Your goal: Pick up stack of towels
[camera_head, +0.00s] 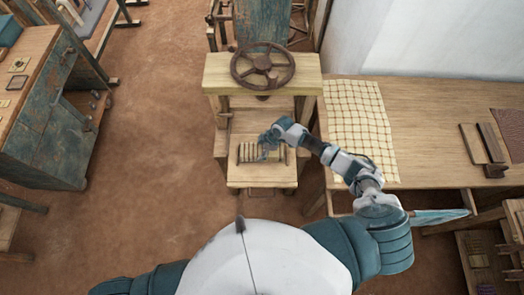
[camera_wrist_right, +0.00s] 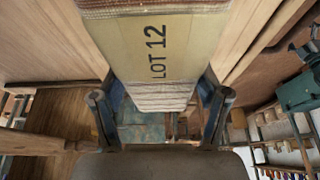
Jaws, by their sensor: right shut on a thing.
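The stack of towels (camera_head: 247,152) is a small striped bundle over the low wooden shelf of the press in the head view. In the right wrist view the stack (camera_wrist_right: 158,45) fills the top middle, with a tan band marked "LOT 12" around it and folded cloth edges at its ends. My right gripper (camera_head: 264,150) reaches it from the right, and in the wrist view its two fingers (camera_wrist_right: 160,103) close on either side of it. I cannot tell whether the stack touches the shelf. My left gripper is out of view.
The wooden press (camera_head: 222,85) with its dark handwheel (camera_head: 262,66) stands close behind the stack. A long table (camera_head: 430,130) with a checked cloth (camera_head: 358,120) is on the right. A worn teal cabinet (camera_head: 50,125) is at left. Brown floor (camera_head: 150,150) lies clear between.

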